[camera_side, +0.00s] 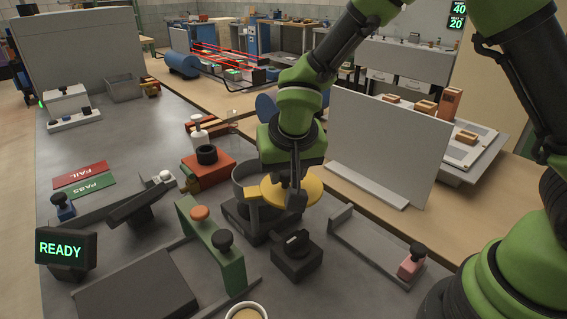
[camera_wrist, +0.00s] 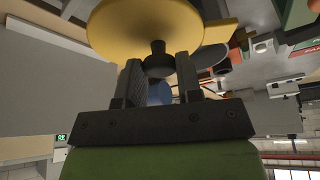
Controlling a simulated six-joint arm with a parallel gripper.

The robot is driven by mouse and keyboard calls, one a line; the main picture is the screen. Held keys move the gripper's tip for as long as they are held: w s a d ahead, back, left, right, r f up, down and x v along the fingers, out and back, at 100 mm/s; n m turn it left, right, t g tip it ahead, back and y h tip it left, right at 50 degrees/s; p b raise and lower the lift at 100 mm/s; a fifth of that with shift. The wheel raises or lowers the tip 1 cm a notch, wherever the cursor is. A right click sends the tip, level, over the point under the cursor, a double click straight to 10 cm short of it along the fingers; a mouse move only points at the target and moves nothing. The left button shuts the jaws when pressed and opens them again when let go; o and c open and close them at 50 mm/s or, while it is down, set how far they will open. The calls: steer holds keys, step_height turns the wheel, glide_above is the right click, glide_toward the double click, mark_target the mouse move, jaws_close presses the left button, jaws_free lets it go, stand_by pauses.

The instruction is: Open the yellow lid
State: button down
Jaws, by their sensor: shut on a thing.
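The yellow lid (camera_side: 293,190) is a round disc with a flat tab on its left side. A dark knob (camera_wrist: 157,62) stands on the lid (camera_wrist: 140,22). My gripper (camera_side: 291,187) points down over the lid, and its two fingers (camera_wrist: 160,76) are shut on the knob. A round grey container (camera_side: 240,172) stands behind and left of the lid, its rim partly showing. The lid overlaps the container in the side view. Whether it still touches the rim, I cannot tell. Much of the container is hidden behind the lid.
A red block with a black ring (camera_side: 207,155) stands left of the container. A black box with a knob (camera_side: 295,255) is close in front. A green stand (camera_side: 212,245) is at front left. A grey upright panel (camera_side: 385,145) stands at right.

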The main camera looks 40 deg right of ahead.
steer(key=m, duration=0.1)
steer(key=s+a+m+h, duration=0.1)
steer(key=shift+m+g, duration=0.3)
steer(key=shift+m, duration=0.1)
steer(key=shift+s+a+m+g+h, duration=0.2)
steer(key=shift+s+a+m, duration=0.1)
steer(key=shift+m, duration=0.45)
steer(key=shift+s+a+m+g+h, duration=0.2)
steer(key=shift+a+m, duration=0.1)
steer(key=shift+m, duration=0.45)
steer(key=c, duration=0.8)
jaws_free()
steer(key=v, duration=1)
